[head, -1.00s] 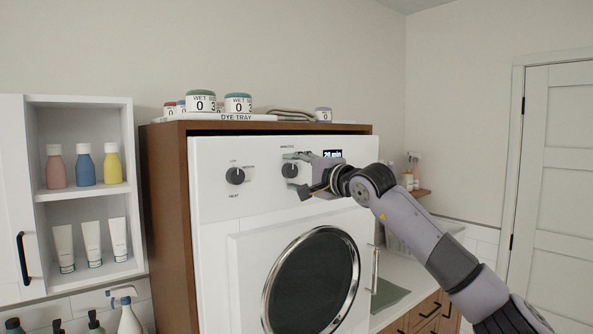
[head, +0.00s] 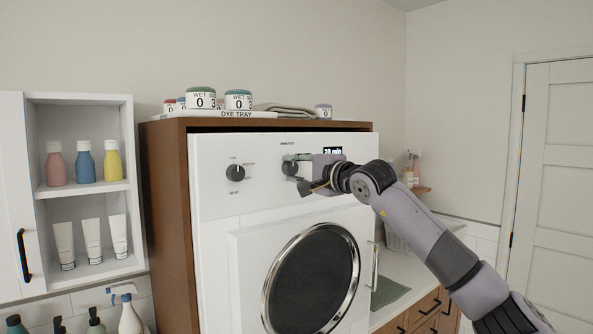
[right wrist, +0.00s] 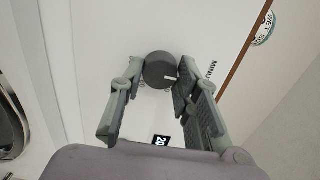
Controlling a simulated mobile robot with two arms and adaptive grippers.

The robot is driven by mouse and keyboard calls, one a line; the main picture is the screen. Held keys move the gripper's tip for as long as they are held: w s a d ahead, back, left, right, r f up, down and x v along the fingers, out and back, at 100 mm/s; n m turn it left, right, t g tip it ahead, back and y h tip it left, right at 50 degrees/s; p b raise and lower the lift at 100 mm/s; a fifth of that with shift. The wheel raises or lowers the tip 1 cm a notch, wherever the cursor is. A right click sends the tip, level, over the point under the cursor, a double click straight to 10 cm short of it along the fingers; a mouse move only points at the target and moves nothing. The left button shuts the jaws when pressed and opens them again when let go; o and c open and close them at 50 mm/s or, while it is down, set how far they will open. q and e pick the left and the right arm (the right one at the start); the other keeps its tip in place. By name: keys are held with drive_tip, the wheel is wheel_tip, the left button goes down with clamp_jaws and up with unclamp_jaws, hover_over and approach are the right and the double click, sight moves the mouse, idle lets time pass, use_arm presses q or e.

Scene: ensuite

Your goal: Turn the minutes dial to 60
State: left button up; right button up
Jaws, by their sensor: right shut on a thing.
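The minutes dial (head: 289,168) is a dark round knob on the white front panel of the machine, to the right of the heat dial (head: 235,173). My right gripper (head: 296,170) reaches it from the right, with one finger above and one below. In the right wrist view, the minutes dial (right wrist: 160,69) sits between the two fingertips of the right gripper (right wrist: 161,74), which is shut on it. The dial's white mark shows toward the right finger. The display (head: 333,151) seems to read 20 min and is partly covered by my gripper. My left gripper is out of view.
The machine's round door (head: 312,280) is below the panel. A dye tray (head: 235,114) with several jars stands on top. An open shelf (head: 82,188) with bottles and tubes is at left. A counter (head: 395,290) lies at right.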

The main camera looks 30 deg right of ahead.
drive_tip(key=shift+f, duration=0.15)
drive_tip(key=shift+f+m+b, duration=0.1)
drive_tip(key=shift+m+b, duration=0.6)
drive_tip(key=shift+m, duration=0.1)
drive_tip(key=m+b, duration=0.1)
drive_tip(key=m, duration=0.1)
drive_tip(key=shift+m+b, duration=0.3)
drive_tip(key=m+b, duration=0.1)
drive_tip(key=m, duration=0.1)
drive_tip(key=shift+m, duration=0.4)
drive_tip(key=m+b, duration=0.1)
drive_tip(key=m, duration=0.2)
drive_tip(key=m+b, duration=0.1)
drive_tip(key=m, duration=0.6)
drive_tip(key=shift+b, duration=0.4)
drive_tip(key=m, duration=0.3)
drive_tip(key=shift+b, duration=0.3)
drive_tip(key=shift+m, duration=1.9)
drive_tip(key=shift+b, duration=0.3)
